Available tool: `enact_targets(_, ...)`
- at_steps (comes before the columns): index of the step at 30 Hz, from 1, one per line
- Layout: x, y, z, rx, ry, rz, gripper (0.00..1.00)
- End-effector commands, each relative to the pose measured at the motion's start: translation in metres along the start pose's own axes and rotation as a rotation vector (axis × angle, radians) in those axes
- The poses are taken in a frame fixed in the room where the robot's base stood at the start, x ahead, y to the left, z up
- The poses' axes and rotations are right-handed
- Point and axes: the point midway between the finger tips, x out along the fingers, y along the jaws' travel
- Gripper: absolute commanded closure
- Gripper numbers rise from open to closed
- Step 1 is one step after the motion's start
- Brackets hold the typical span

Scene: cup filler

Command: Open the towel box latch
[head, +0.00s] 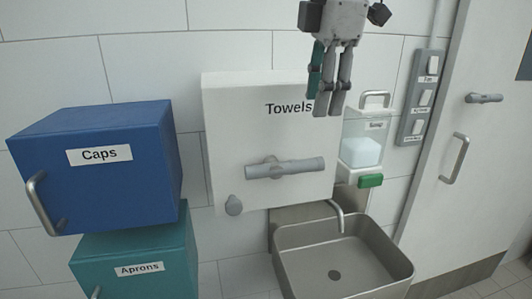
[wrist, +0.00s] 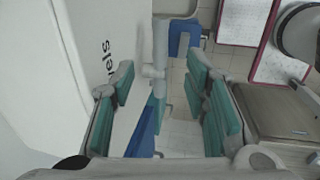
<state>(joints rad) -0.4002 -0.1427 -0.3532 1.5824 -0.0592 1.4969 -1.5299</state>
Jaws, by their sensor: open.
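The white towel box (head: 230,125), labelled "Towels", hangs on the tiled wall. Its grey latch bar (head: 298,169) lies nearly level across the lower front, on a round mount. My gripper (head: 328,112) points down in front of the box's upper right, above the latch and apart from it. In the wrist view the jaws (wrist: 160,82) are spread, with teal pads and nothing held. The box front (wrist: 85,25) fills the left of that view. A grey bar that looks like the latch (wrist: 160,48) shows beyond and between the fingers.
A blue Caps box (head: 95,185) and a teal Aprons box (head: 165,245) stand at left. A soap dispenser (head: 362,150) is right of the towel box, above a metal sink (head: 395,262) with a tap. Switches (head: 421,100) and a door (head: 455,90) are farther right.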

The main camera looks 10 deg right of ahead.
Motion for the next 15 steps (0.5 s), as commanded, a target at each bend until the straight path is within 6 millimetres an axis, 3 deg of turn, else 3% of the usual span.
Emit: enact_targets(15,0.092,-0.001,0.000,0.003,0.000,-0.005,0.58)
